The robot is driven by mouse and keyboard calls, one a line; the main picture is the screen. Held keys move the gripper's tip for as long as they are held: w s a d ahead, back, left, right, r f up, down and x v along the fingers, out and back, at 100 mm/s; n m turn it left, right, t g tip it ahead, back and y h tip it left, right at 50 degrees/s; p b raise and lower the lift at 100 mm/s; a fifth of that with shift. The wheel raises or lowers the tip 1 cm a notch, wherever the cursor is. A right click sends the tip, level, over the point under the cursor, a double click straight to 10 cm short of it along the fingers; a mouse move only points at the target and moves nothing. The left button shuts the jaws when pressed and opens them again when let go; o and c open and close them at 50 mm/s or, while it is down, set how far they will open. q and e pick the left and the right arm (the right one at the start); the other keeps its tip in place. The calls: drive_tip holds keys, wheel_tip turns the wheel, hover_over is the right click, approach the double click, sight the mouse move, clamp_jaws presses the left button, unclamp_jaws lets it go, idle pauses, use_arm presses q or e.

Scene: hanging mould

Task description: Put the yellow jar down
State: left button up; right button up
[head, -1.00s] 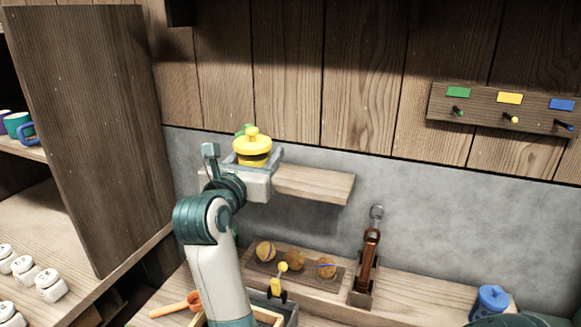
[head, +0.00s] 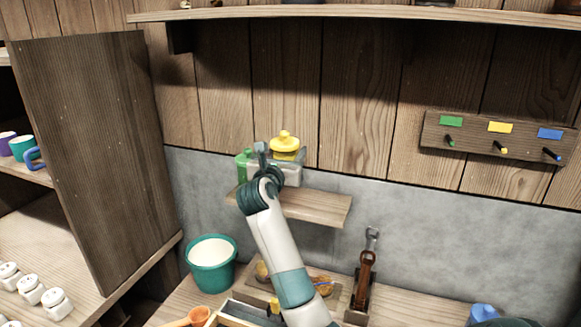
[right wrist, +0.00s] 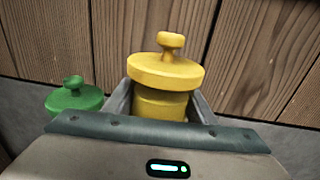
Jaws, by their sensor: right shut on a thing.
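The yellow jar (head: 285,142), with a knobbed lid, is held upright between the fingers of my right gripper (head: 289,165). In the right wrist view the yellow jar (right wrist: 165,72) sits between both fingers, with its lid above them. The gripper is over the small wooden wall shelf (head: 318,207). The gripper body hides the jar's base, so I cannot tell whether it touches the shelf. A green jar (head: 242,165) stands to the left of the gripper, partly hidden; it also shows in the right wrist view (right wrist: 75,97). My left gripper is out of view.
The shelf's right part is bare. Below are a teal bucket (head: 211,264), an orange scoop (head: 190,318) and a tool in a wooden holder (head: 367,275). A peg rack (head: 500,140) hangs at right. A tall wooden panel (head: 95,150) stands at left.

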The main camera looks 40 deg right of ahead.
drive_tip(key=shift+w+d+f+p, duration=0.15)
drive_tip(key=shift+d+f+p, duration=0.15)
drive_tip(key=shift+f, duration=0.45)
drive_tip(key=shift+w+d+f+p, duration=0.15)
drive_tip(key=shift+f+p, duration=0.1)
drive_tip(key=shift+f, duration=0.45)
drive_tip(key=shift+d+f+p, duration=0.1)
drive_tip(key=shift+f+p, duration=0.85)
drive_tip(key=shift+f, duration=0.6)
drive_tip(key=shift+d+f, duration=0.1)
drive_tip(key=shift+f, duration=0.35)
drive_tip(key=shift+f, duration=0.2)
